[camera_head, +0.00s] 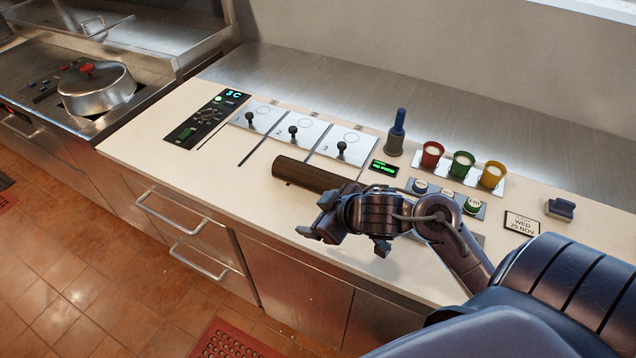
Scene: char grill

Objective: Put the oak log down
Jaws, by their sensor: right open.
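The oak log (305,173) is a dark brown cylinder lying on the white counter (225,170), below the numbered panels. Its right end is hidden behind my right arm's wrist. My right gripper (345,242) is open in front of the log, above the counter's front edge. Nothing shows between its fingers, and it looks apart from the log, though the hidden end leaves this partly unclear. My left gripper is not in view.
Panels with black levers (293,132) and a control box (206,118) lie behind and left of the log. A blue-handled tool (397,130) and red, green and yellow cups (463,164) stand behind. A lidded pot (97,92) is far left. The counter's left front is clear.

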